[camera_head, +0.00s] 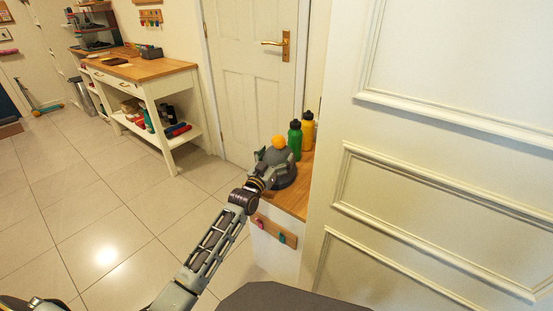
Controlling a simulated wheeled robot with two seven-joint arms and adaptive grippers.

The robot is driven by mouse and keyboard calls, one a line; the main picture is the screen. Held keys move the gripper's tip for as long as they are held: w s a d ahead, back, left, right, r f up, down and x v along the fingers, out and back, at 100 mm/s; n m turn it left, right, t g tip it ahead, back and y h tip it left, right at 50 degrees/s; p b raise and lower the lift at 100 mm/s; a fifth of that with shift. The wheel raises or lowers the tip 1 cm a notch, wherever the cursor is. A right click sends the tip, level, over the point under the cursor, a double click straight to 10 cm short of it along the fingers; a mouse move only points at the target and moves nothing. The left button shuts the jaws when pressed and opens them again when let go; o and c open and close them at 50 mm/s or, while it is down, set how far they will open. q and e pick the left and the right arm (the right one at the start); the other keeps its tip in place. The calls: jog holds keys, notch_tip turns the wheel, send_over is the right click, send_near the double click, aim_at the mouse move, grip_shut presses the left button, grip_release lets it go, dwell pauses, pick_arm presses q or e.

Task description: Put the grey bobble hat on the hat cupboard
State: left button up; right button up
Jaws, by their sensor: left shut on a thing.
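The grey bobble hat (286,176) with an orange bobble is at the wooden top of a low white cupboard (291,201). My left gripper (269,168) reaches in from the left and is shut on the hat's near left side. The hat looks upright, with its bobble on top. I cannot tell whether its underside touches the wood. The gripper hides part of the hat. My right gripper is not in view.
A green bottle (295,140) and a yellow bottle (308,131) stand behind the hat on the cupboard. A large white panelled surface (430,150) rises close on the right. A workbench (150,72) stands at the back left. The tiled floor at left is clear.

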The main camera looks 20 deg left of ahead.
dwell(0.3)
pick_arm(q)
jog(key=o, duration=1)
jog(key=shift+o, duration=0.2)
